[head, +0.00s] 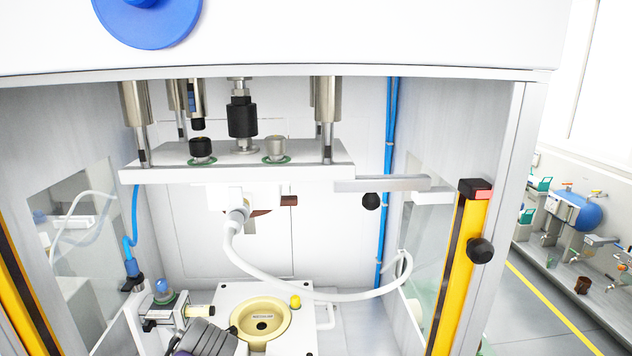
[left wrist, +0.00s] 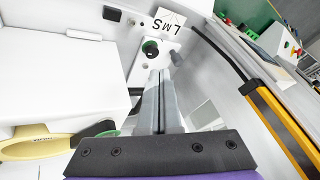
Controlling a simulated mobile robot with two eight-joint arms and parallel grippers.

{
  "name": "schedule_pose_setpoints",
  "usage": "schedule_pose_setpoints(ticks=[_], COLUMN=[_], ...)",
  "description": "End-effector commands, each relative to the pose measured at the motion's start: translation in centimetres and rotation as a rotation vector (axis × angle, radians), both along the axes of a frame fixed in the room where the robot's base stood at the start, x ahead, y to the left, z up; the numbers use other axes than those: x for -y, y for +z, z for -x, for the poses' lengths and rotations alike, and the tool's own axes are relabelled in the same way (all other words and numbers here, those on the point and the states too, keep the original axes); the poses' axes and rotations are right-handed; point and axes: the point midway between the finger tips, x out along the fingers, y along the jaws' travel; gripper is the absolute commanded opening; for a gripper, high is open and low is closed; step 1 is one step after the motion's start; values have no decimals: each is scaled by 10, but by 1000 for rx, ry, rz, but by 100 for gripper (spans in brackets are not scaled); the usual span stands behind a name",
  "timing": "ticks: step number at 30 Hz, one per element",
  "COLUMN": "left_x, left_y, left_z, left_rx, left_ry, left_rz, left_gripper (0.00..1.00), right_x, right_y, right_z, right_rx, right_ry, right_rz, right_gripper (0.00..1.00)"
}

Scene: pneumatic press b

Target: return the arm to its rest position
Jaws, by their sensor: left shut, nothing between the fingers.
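My left gripper shows in the left wrist view (left wrist: 161,82), its two grey fingers pressed together with nothing between them. It is over a narrow gap between a white block and the press side wall. A dark grey part of my left arm enters at the bottom of the head view, left of a cream round dish (head: 262,322) on the press base. The dish is also partly visible in the left wrist view (left wrist: 36,146). A small fitting with a blue top (head: 163,291) stands left of the arm. My right gripper is not in view.
A press plate (head: 240,175) hangs above the base on metal columns. A white hose (head: 300,292) loops across the front of the back wall. Yellow-black posts (head: 459,262) flank the opening.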

Motion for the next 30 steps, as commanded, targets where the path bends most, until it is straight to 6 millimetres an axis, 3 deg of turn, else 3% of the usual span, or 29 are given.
schedule_pose_setpoints(ticks=[1, 6, 12, 24, 30], left_x=[8, 45, 74, 83, 78], left_y=[-15, -62, -96, -105, -105], left_z=[21, 72, 106, 114, 112], left_rx=[-8, 18, 95, 126, 93], left_ry=[-77, -356, -566, -629, -659], left_rz=[51, 197, 271, 283, 247], left_gripper=[0, 0, 0, 2, 38], right_x=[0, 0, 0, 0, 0], right_y=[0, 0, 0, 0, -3], right_z=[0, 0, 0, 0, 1], right_rx=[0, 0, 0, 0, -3], right_ry=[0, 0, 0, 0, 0], right_rz=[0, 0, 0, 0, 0], right_gripper=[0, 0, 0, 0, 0])
